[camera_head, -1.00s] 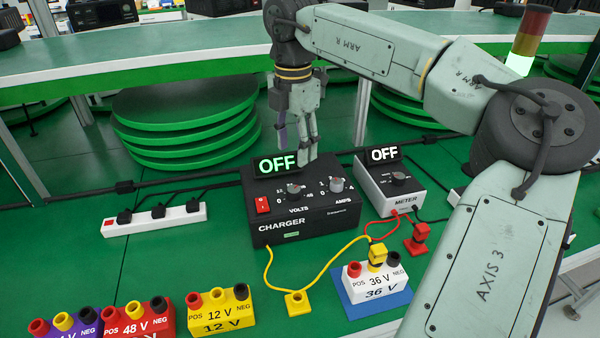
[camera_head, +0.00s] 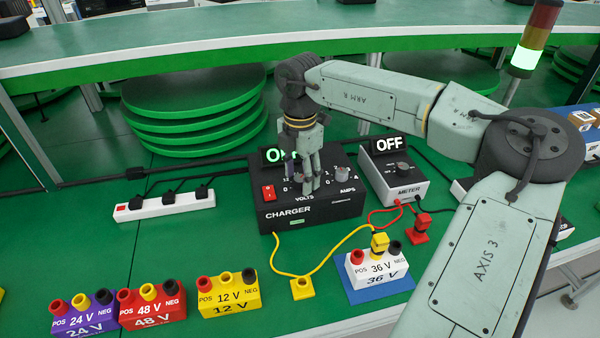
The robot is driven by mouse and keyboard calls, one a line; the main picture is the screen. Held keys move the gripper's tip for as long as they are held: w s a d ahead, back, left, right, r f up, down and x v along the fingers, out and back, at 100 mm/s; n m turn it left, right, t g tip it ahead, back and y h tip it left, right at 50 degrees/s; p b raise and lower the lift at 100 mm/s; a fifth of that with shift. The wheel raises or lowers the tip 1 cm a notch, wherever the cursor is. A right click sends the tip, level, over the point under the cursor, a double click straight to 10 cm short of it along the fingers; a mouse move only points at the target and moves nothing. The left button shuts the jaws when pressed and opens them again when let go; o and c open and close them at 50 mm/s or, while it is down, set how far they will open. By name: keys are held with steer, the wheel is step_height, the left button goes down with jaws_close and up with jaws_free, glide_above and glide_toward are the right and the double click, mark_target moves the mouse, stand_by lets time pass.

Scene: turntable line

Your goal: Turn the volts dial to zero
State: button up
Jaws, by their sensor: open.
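The black charger box (camera_head: 345,210) stands on the green table. Its volts dial is hidden behind my gripper; only scale marks at its left and the VOLTS label below show. My gripper (camera_head: 306,188) points down over the volts dial, its jaws open with the fingers around or just in front of it; I cannot tell whether they touch it. The charger's display (camera_head: 269,156) is partly covered by my gripper and only its first letters show. The amps dial (camera_head: 342,174) is right of my fingers, and the red switch (camera_head: 268,192) is left of them.
A meter (camera_head: 400,189) reading OFF stands right of the charger. A power strip (camera_head: 165,206) lies at left.

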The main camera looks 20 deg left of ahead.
steer(key=shift+c, duration=0.6)
steer(key=c, duration=1)
steer(key=shift+c, duration=0.2)
